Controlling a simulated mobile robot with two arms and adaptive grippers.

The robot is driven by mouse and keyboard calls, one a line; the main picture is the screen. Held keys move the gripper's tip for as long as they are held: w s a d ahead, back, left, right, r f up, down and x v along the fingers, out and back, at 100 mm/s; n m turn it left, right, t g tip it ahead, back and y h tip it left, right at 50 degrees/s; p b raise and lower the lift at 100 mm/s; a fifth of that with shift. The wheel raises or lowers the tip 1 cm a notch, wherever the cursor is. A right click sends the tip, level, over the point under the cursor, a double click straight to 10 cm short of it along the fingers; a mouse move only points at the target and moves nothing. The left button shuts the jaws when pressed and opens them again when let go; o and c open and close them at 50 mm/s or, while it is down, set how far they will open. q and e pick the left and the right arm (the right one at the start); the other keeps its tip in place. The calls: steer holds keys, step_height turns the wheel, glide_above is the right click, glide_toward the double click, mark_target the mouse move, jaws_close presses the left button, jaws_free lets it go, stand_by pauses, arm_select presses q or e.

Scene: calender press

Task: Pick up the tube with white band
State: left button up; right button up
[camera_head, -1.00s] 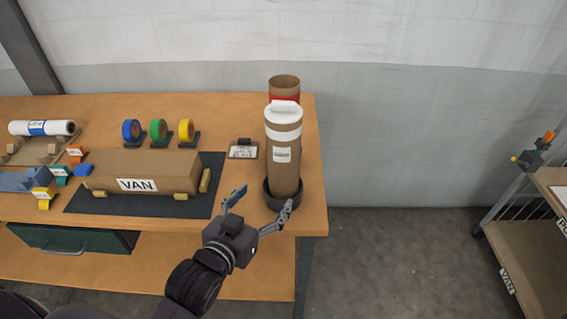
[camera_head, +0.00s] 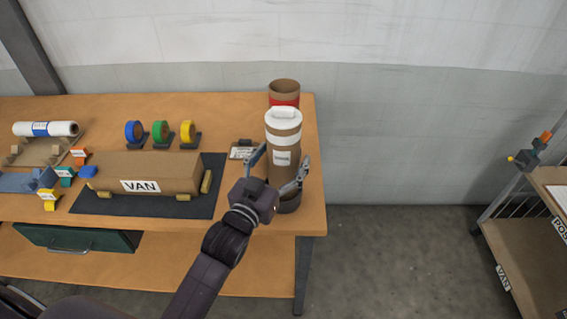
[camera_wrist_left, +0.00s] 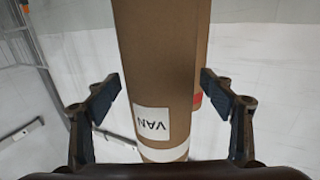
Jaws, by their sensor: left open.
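The tube with the white band (camera_head: 284,141) stands upright near the right end of the workbench. My left gripper (camera_head: 279,170) is open, with one finger on each side of the tube. In the left wrist view the tube (camera_wrist_left: 163,65) stands between the two open fingers (camera_wrist_left: 160,95), with gaps visible on both sides, and its label reads VAN. My right gripper is not in view.
A tube with a red band (camera_head: 285,92) stands close behind. A VAN-labelled brown package (camera_head: 150,170) lies on a dark mat (camera_head: 140,206) to the left. Tape rolls (camera_head: 160,132) stand behind it. A small card stand (camera_head: 242,150) is left of the tube. The bench's right edge is close.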

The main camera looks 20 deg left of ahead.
arm_select(q)
steer(key=shift+w, duration=0.15)
steer(key=shift+c, duration=0.2)
steer(key=c, duration=1.2)
steer(key=shift+r, duration=0.1)
steer(key=shift+c, duration=0.6)
steer(key=shift+r, duration=0.1)
